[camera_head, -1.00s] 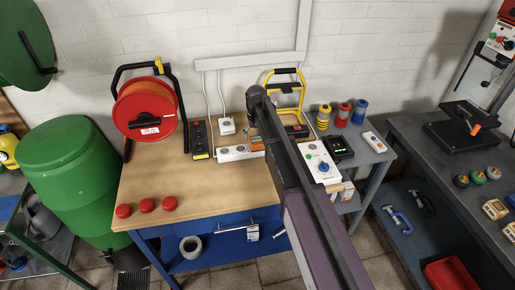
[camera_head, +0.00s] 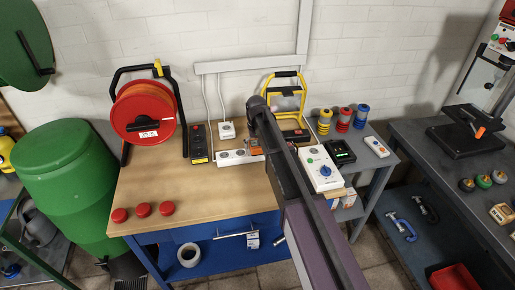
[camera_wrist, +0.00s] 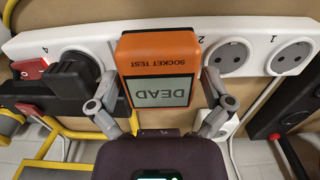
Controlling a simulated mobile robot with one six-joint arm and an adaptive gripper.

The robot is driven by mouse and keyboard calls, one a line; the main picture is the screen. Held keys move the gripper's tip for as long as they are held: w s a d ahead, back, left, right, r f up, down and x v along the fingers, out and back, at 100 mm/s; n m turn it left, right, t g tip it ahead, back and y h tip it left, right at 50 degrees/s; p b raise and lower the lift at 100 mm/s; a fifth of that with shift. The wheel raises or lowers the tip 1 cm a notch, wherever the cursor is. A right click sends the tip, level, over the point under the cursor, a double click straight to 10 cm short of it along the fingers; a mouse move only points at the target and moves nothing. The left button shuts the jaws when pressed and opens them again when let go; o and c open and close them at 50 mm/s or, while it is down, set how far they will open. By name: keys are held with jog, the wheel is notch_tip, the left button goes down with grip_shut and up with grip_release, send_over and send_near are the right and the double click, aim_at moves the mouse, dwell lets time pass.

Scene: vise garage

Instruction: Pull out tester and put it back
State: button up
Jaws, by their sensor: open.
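The tester is an orange block marked SOCKET TEST (camera_wrist: 158,62), with a grey display reading DEAD upside down in the wrist view. It sits at the white socket strip (camera_wrist: 26,46), between a black plug and socket 2, covering the socket behind it. In the head view the tester (camera_head: 254,146) shows as a small orange patch on the strip (camera_head: 232,157), partly behind my arm. My gripper (camera_wrist: 160,88) is open, with one finger on each side of the tester. I cannot tell whether either finger touches it. The fingers are hidden in the head view.
The black plug (camera_wrist: 72,80) is close beside the left finger. Sockets 2 (camera_wrist: 228,56) and 1 (camera_wrist: 291,55) are empty. In the head view, a cable reel (camera_head: 143,112), black power strip (camera_head: 198,143) and white dial box (camera_head: 320,168) stand nearby. The bench's front left has red caps (camera_head: 143,210).

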dwell(0.7)
jog(key=c, duration=1.1)
jog(key=shift+r, duration=0.15)
jog(key=shift+r+p, duration=0.5)
jog(key=shift+p, duration=0.15)
jog(key=shift+r, duration=0.1)
jog(key=shift+r+p, duration=0.35)
jog(key=shift+p, duration=0.1)
jog(key=shift+r+p, duration=0.7)
jog(key=shift+r+p, duration=1.05)
